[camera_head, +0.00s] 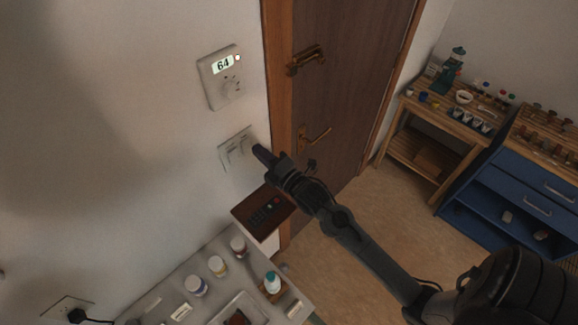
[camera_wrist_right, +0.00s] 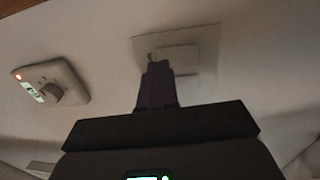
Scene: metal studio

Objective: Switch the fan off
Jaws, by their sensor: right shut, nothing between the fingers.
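A white wall switch plate (camera_head: 226,156) with rocker switches is on the wall left of the door frame. It also shows in the right wrist view (camera_wrist_right: 207,42), partly covered by my fingers. My right gripper (camera_head: 260,152) is shut and empty, with its fingertips at the right side of the plate in the head view. In the right wrist view the fingertips (camera_wrist_right: 158,66) overlap the plate beside a rocker; I cannot tell whether they touch. No fan is recognisable in either view. My left gripper is not in view.
A thermostat (camera_head: 213,94) reading 64 is on the wall above the plate; it also shows in the wrist view (camera_wrist_right: 68,74). A brown door (camera_head: 345,75) is to the right. A dark red-brown box (camera_head: 243,215) and a bench with bottles (camera_head: 217,265) are below.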

